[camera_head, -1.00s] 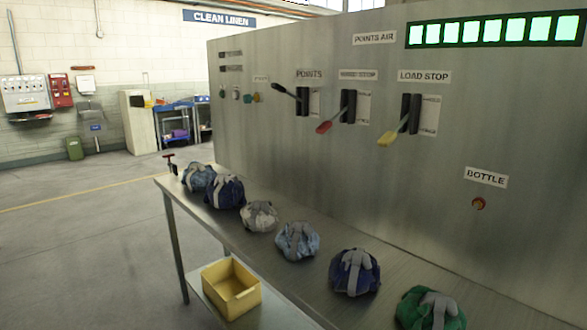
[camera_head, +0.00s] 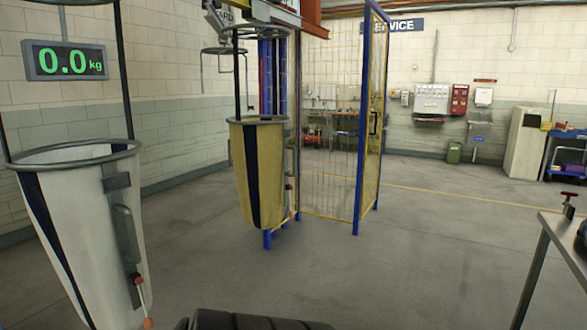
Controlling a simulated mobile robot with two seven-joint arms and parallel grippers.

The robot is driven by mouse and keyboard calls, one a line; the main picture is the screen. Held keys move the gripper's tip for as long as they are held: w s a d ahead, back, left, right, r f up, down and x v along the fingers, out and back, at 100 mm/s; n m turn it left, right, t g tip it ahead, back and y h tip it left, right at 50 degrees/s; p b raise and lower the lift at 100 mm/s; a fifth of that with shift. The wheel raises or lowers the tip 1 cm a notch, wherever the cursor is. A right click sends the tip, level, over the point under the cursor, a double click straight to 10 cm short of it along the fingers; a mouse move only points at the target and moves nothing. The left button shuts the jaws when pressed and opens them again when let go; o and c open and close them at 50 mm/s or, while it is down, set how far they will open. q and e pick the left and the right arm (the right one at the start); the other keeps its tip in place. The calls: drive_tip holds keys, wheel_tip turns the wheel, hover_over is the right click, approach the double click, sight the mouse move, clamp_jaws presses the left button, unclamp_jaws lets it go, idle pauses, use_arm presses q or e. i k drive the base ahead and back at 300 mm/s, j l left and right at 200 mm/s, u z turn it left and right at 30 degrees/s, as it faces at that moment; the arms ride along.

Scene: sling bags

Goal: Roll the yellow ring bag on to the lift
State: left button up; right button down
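The yellow ring bag (camera_head: 258,175) hangs from a grey ring by dark rods, left of the middle. It has a black vertical stripe and hangs upright above the floor. Its opening is at the top; the inside is mostly hidden. Blue posts (camera_head: 272,75) stand right behind it, under an orange beam (camera_head: 313,18); I cannot tell for sure whether these are the lift. Neither of my grippers shows in the view, and nothing touches the yellow bag.
A white ring bag (camera_head: 90,230) with a black stripe hangs at the near left, below a scale display (camera_head: 66,60) reading 0.0 kg. A yellow mesh gate (camera_head: 370,120) with blue posts stands right of the yellow bag. A metal table (camera_head: 560,235) is at the right edge. The middle floor is clear.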

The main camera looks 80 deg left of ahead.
sight(258, 146)
drive_tip(key=u, duration=2.7)
drive_tip(key=i+l+u, duration=0.1)
drive_tip(key=u, duration=0.3)
drive_tip(key=i+l+u, duration=0.2)
drive_tip(key=u, duration=0.2)
drive_tip(key=i+l+u, duration=0.1)
drive_tip(key=i+l, duration=0.2)
drive_tip(key=i+l+u, duration=0.15)
drive_tip(key=i+l, duration=0.15)
drive_tip(key=l, duration=0.15)
drive_tip(key=i+l+u, duration=0.1)
drive_tip(key=i+l, duration=0.15)
drive_tip(key=l, duration=0.2)
drive_tip(key=i+l+u, duration=0.15)
drive_tip(key=i+l, duration=0.15)
drive_tip(key=l, duration=0.15)
